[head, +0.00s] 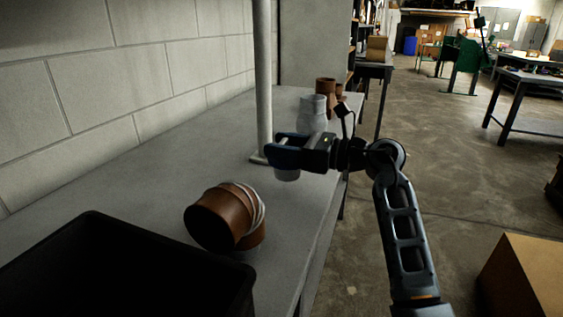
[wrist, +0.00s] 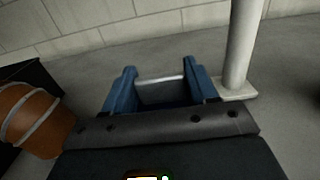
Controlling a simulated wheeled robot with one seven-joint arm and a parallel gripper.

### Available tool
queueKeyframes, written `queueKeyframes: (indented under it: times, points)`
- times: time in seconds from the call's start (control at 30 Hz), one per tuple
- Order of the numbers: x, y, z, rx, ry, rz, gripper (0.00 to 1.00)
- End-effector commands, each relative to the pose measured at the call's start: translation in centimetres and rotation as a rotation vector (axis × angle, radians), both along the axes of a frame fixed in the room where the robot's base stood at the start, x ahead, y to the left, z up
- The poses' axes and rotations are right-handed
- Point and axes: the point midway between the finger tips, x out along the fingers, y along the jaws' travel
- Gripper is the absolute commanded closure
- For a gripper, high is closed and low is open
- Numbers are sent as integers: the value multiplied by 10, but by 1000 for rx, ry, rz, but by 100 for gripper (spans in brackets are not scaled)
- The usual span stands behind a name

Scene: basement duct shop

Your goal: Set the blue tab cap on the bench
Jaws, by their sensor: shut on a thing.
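My gripper (head: 283,150) is level over the middle of the grey bench (head: 150,172), left of my arm. Its blue fingers are closed around a pale grey cap (head: 287,175), whose lower part shows below them. In the wrist view the cap (wrist: 162,92) sits between the two fingers, with a light rim along its far edge. No blue tab can be told apart from the blue fingers. The cap looks upright. I cannot tell whether its underside touches the bench.
A brown duct piece with pale bands (head: 238,214) lies nearer on the bench, beside a black bin (head: 100,262). A pale post (head: 264,80) stands just behind my gripper. A grey fitting (head: 312,116) and brown pieces (head: 325,87) stand farther back. Bare bench lies along the wall.

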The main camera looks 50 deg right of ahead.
Motion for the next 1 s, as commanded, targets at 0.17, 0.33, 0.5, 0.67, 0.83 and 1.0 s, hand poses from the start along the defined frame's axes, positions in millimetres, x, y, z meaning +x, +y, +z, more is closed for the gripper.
queueKeyframes:
  times: [0.17,0.33,0.5,0.67,0.83,1.0]
  points:
    - [2,2,-15,1,3,0,75]
    - [2,1,-37,2,1,-1,75]
    - [2,1,-42,-2,-1,-1,75]
    - [2,1,-41,-2,-1,0,75]
    - [2,1,-45,-1,0,0,41]
    - [2,1,-45,-1,0,0,25]
